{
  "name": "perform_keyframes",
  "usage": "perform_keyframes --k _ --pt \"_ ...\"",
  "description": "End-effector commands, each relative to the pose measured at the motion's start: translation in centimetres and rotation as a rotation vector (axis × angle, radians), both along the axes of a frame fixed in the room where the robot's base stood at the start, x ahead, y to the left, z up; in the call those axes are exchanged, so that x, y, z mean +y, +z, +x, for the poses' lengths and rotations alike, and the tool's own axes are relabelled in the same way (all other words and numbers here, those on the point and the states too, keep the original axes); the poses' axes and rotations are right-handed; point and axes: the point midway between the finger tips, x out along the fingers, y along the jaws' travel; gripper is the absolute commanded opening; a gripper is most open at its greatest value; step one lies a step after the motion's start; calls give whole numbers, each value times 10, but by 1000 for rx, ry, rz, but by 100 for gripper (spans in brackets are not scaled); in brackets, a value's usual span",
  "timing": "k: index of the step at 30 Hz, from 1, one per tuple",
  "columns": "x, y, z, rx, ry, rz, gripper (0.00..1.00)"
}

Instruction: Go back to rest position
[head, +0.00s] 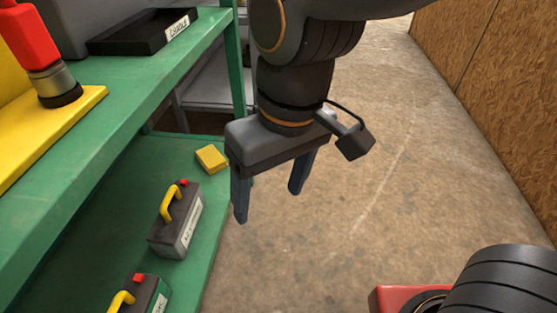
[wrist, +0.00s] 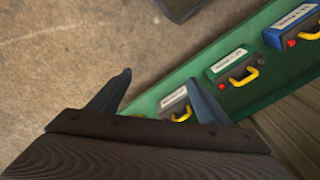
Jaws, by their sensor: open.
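My gripper (head: 270,190) hangs open and empty over the concrete floor, just right of the green shelf unit's edge in the head view. Its two dark fingers are spread and point down. In the wrist view my gripper (wrist: 160,92) shows from behind, with floor and part of the green shelf beyond the fingers. No object is between the fingers.
A black tray (head: 145,31) sits on the upper shelf. A wooden wall (head: 500,80) stands right; floor between is clear.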

Motion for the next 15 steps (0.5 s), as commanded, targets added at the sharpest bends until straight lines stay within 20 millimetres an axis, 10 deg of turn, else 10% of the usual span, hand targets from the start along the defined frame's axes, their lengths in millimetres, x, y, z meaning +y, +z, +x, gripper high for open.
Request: perform_keyframes --k 15 --pt "-9 6 -14 32 5 -18 71"
